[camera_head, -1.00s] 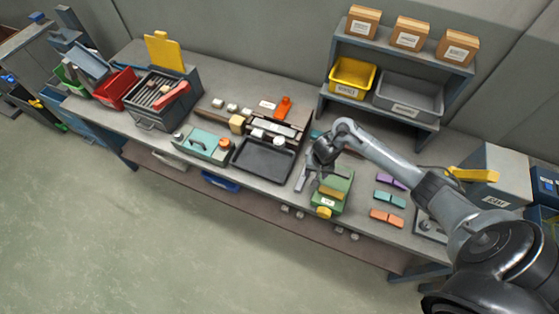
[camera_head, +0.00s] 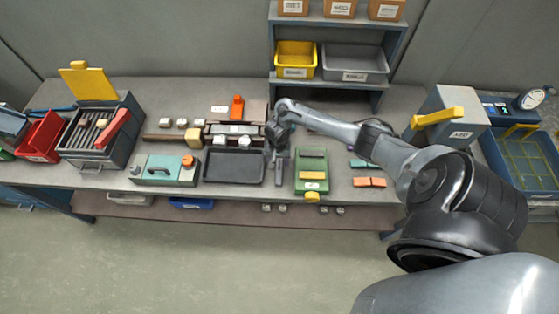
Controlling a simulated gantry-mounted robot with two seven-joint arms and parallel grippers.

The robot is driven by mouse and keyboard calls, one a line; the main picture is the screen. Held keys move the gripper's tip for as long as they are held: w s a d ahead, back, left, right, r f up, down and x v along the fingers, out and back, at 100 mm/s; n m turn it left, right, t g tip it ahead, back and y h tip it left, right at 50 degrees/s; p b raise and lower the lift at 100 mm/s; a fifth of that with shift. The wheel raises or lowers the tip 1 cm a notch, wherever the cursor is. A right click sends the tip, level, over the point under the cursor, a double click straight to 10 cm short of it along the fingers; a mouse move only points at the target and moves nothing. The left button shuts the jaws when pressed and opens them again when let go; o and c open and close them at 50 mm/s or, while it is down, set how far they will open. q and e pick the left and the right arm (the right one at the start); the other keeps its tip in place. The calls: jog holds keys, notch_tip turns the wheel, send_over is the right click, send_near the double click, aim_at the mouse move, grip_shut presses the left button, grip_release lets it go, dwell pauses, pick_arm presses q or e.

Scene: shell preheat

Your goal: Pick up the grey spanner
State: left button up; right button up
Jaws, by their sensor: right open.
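My right arm reaches in from the lower right, and its dark gripper (camera_head: 275,158) points down over the bench between the black tray (camera_head: 234,182) and the green box (camera_head: 311,162). The jaws are open, but the fingers are small and partly hidden by the wrist. A narrow grey piece that looks like the grey spanner (camera_head: 266,180) shows on the bench just below the gripper. Most of it is covered, and I cannot tell whether the jaws touch it. My left gripper is not in view.
A teal case (camera_head: 166,171) stands left of the tray, and orange blocks (camera_head: 369,182) lie right of the green box. A shelf with a yellow bin (camera_head: 295,59) and a grey bin (camera_head: 352,63) stands behind. The bench front edge runs close below the gripper.

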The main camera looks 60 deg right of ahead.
aim_at(279, 166)
jog(key=f, duration=0.2)
jog(key=d+f+b, duration=0.1)
jog(key=f, duration=0.1)
jog(key=shift+s+f+b, duration=0.1)
jog(key=shift+b, duration=0.2)
jog(key=shift+f, duration=0.4)
jog(key=shift+c, duration=0.4)
grip_shut()
